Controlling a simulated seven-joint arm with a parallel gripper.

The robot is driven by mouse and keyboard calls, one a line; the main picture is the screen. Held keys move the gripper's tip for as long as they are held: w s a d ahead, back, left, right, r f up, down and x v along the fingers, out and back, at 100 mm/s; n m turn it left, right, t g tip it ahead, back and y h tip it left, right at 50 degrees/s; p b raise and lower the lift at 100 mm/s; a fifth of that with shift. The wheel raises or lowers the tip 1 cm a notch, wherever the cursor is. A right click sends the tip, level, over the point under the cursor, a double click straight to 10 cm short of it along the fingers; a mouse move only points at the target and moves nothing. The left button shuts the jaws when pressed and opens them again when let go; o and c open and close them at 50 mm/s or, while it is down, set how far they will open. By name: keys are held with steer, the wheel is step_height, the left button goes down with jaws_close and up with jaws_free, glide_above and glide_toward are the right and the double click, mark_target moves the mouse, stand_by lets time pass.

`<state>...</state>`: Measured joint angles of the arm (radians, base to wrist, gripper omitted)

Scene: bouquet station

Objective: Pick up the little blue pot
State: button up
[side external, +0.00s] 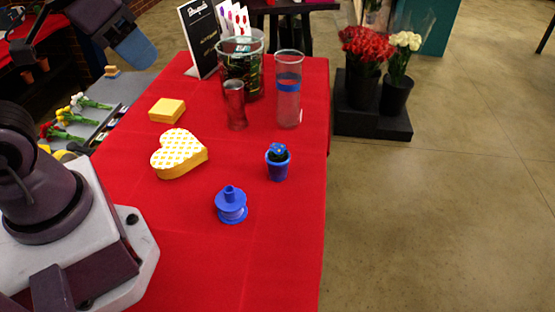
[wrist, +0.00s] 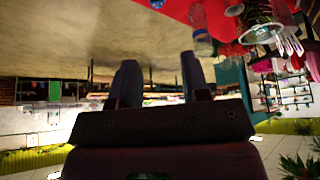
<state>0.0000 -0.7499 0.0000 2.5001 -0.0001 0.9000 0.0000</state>
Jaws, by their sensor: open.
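The little blue pot (side external: 278,170) stands upright on the red table, right of centre in the side view. It has a dark plant-like top with blue spots. In the wrist view a blue thing is cut off at the top edge; I cannot tell whether it is the pot. My gripper (wrist: 158,68) shows in the wrist view, its two dark fingers apart with nothing between them. It is well away from the tabletop, which shows only at the top of that view.
A blue spool (side external: 231,206) and a heart-shaped box (side external: 179,153) lie near the pot. Behind it stand a blue-banded glass vase (side external: 288,100), a metallic cup (side external: 235,105) and a large glass container (side external: 251,45). A yellow box (side external: 167,110) lies left. The red table's (side external: 275,270) front is clear.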

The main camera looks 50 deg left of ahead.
steer(key=o, duration=0.8)
steer(key=m+g, duration=0.6)
steer(key=m, duration=1.5)
glide_above(278, 146)
step_height(278, 146, down, 18)
steer(key=f, duration=0.7)
steer(key=shift+s+a+f, duration=0.2)
steer(key=shift+a, duration=0.2)
steer(key=shift+w+d+f, duration=0.1)
steer(key=shift+d+f, duration=0.15)
steer(key=shift+f, duration=1.1)
steer(key=shift+w+d+f, duration=0.1)
steer(key=shift+d+f, duration=0.1)
steer(key=shift+f, duration=1.15)
